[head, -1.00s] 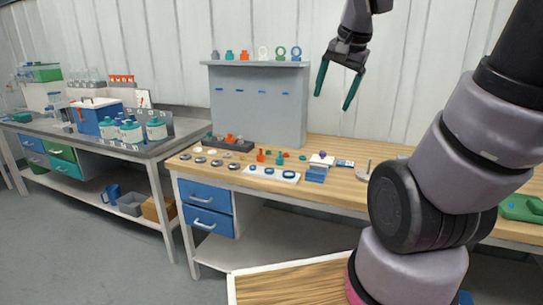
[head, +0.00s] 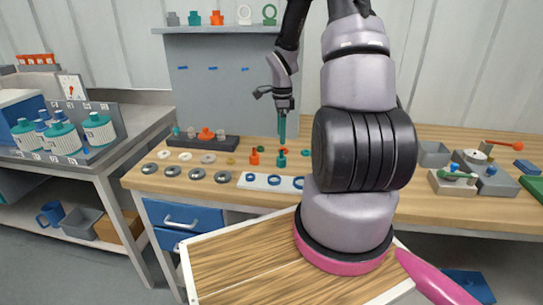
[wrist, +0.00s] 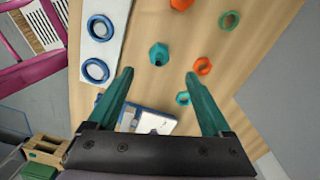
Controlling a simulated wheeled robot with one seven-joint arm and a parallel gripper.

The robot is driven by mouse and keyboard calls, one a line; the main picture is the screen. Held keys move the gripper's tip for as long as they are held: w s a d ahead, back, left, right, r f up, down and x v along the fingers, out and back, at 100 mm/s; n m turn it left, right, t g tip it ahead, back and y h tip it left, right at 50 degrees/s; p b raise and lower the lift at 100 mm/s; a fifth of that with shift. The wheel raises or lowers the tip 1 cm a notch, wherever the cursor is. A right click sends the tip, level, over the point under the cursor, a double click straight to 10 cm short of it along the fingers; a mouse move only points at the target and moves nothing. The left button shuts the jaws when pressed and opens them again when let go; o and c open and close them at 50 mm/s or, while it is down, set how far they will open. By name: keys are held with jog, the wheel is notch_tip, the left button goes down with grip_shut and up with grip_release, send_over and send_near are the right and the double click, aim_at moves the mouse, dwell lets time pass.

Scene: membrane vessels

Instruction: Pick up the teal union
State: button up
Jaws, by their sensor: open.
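The teal union (head: 281,158) stands upright on the wooden bench, just behind the white strip of blue rings. In the wrist view the teal union (wrist: 158,53) shows its open top, a little beyond the gap between my fingertips. My gripper (head: 282,140) points down above the union in the head view. In the wrist view my gripper (wrist: 159,75) is open, with its teal fingers spread and nothing between them. The fingers are seen edge-on in the head view, so the height gap is hard to judge.
An orange fitting (head: 254,157) stands left of the union, and an orange ring (wrist: 202,66) lies on its other side. The white strip (head: 262,185) with blue rings is in front. A dark tray (head: 178,143) with fittings sits to the left. A pegboard (head: 225,90) rises behind.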

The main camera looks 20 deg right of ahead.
send_over(282, 158)
jog(key=w, duration=0.1)
notch_tip(282, 158, down, 5)
jog(key=shift+w, duration=0.1)
jog(key=shift+s+d+f, duration=0.1)
jog(key=shift+f, duration=1.3)
jog(key=shift+s+f, duration=0.1)
jog(key=shift+f, duration=1.25)
jog(key=shift+c, duration=0.2)
grip_shut()
